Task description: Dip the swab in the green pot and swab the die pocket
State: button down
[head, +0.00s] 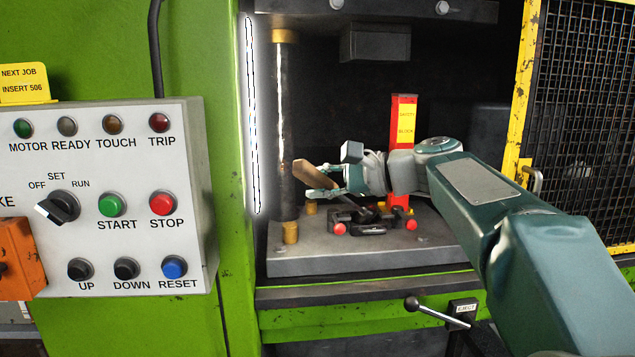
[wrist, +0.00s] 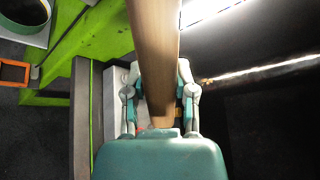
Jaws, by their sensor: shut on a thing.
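My gripper (head: 328,181) is inside the press opening, shut on the swab's wooden handle (head: 309,174). The handle slants down to the right, and a dark shaft (head: 362,211) runs on below the gripper towards the die (head: 374,229). In the wrist view the handle (wrist: 155,50) lies between both fingers (wrist: 160,95). The swab's tip merges with the dark die parts, so I cannot tell whether it touches the pocket. A round vessel with a green rim (wrist: 26,18), perhaps the green pot, is partly cut off in the wrist view's top-left corner. No pot shows in the head view.
A red safety block (head: 403,125) stands upright behind my gripper. The upper ram block (head: 375,42) hangs above. A bright-edged column (head: 283,130) stands to the left. Red-knobbed clamps (head: 339,229) sit by the die on the grey bed (head: 300,262). A mesh guard (head: 580,110) is at right.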

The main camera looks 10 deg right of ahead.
dwell(0.4)
jog(key=shift+w, duration=0.55)
jog(key=shift+r, duration=0.1)
jog(key=shift+r, duration=2.15)
jog(key=s+a+r, duration=0.1)
jog(key=s+a, duration=0.4)
jog(key=s, duration=0.3)
jog(key=s+a+r, duration=0.1)
jog(key=s+a, duration=0.5)
jog(key=s, duration=0.2)
jog(key=shift+s, duration=0.35)
jog(key=shift+a, duration=0.1)
